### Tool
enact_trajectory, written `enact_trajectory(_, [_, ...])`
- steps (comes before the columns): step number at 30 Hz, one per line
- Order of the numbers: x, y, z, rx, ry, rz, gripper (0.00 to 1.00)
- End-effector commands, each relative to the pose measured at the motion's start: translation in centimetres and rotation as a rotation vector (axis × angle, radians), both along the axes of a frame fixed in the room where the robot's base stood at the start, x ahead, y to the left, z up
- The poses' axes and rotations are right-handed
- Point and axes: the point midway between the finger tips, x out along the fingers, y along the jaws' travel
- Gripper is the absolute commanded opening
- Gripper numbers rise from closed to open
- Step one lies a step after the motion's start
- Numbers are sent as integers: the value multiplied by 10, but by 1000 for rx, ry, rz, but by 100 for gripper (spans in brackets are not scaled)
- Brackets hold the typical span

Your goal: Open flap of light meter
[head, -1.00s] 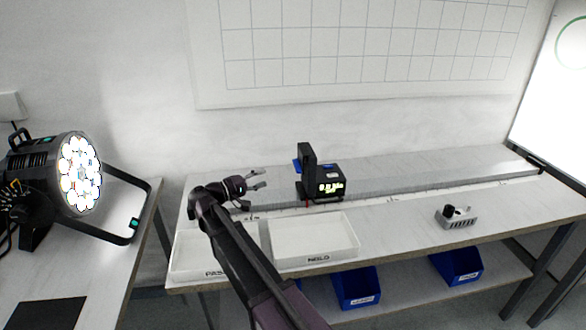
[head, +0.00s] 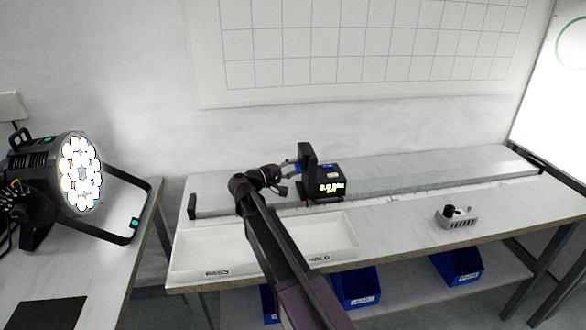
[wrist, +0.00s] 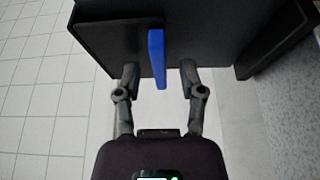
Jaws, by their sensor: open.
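The light meter (head: 329,189) is a black box with a lit display, standing on the long rail on the bench. A black upright plate (head: 307,158), which looks like its flap, rises at its left side. A blue tab (head: 298,167) sticks out to the left of that plate. In the wrist view the blue tab (wrist: 157,58) stands out from the black plate (wrist: 112,45). My gripper (wrist: 160,75) is open, with one finger on each side of the tab. The fingertips reach close to the black plate; I cannot tell if they touch it. In the head view my gripper (head: 287,180) is left of the meter.
White trays marked PASS (head: 217,262) and HOLD (head: 345,245) lie at the bench front under my arm. A grey control box (head: 458,221) stands at the right. Blue bins (head: 357,287) sit below. A par can (head: 78,172) stands on the left table.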

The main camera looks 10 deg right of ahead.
Motion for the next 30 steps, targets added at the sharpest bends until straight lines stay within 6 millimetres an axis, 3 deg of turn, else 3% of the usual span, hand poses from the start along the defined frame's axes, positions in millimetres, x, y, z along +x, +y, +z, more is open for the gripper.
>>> enact_trajectory(9, [0,-1,0,0,0,0,51])
enact_trajectory(14, [0,-1,0,0,0,0,4])
enact_trajectory(15, [0,-1,0,0,0,0,0])
enact_trajectory(30, [1,-7,3,23,0,-9,0])
